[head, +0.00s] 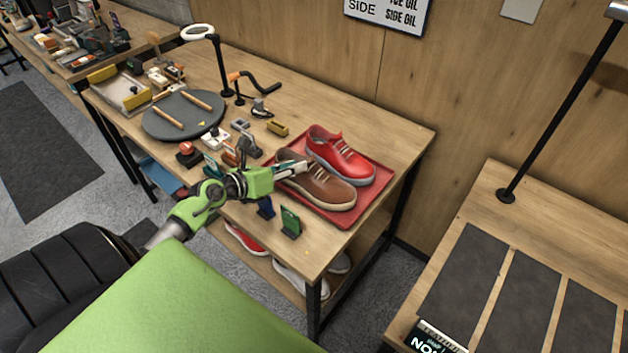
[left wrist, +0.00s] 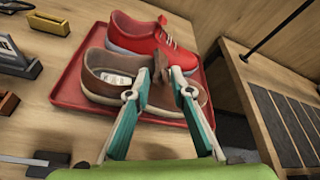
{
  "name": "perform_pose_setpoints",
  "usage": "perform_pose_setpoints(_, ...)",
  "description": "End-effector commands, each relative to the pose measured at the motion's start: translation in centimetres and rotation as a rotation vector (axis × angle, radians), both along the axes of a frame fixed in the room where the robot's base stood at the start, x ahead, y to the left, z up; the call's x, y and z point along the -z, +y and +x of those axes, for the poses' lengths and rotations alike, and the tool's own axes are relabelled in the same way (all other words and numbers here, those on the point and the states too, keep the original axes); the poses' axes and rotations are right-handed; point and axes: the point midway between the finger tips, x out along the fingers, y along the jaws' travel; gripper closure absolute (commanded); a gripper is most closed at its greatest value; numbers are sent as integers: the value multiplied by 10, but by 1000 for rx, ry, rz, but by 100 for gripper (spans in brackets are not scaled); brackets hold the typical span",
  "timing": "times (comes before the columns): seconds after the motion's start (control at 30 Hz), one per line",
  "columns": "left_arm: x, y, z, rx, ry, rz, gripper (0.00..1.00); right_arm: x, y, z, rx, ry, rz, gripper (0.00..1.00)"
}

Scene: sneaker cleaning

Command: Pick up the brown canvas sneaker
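The brown canvas sneaker (head: 322,187) lies on a red tray (head: 345,218) at the right end of the wooden bench, its heel toward the left. A red sneaker (head: 340,155) lies behind it on the same tray. My left gripper (head: 296,168) is at the brown sneaker's upper. In the left wrist view its two fingers (left wrist: 163,80) are apart, with the brown sneaker (left wrist: 100,72) right at their tips and its tongue and laces between them. I cannot tell whether the fingers press on it. My right gripper is not in view.
Green (head: 290,221) and blue (head: 266,207) upright items stand at the front edge beside the tray. A round dark plate (head: 184,114) and small tools lie to the left. More shoes rest on the shelf below. Another bench with dark mats (head: 466,277) stands at right.

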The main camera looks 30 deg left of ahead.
Motion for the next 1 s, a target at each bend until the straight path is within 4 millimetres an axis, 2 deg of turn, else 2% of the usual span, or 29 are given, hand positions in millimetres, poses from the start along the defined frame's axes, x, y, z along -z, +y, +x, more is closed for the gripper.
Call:
perform_pose_setpoints(0.3, 13, -7, 39, -1, -2, -1, 79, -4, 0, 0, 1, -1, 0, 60)
perform_pose_setpoints(0.63, 17, -9, 45, 0, 0, 1, 79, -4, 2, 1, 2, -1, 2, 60)
perform_pose_setpoints(0.67, 17, -9, 45, 0, 0, 1, 82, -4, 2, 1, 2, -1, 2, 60)
perform_pose_setpoints(0.73, 17, -9, 45, 0, 0, 1, 100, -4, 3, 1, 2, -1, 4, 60)
perform_pose_setpoints(1.0, 15, -8, 46, 0, -3, 0, 100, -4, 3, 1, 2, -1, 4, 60)
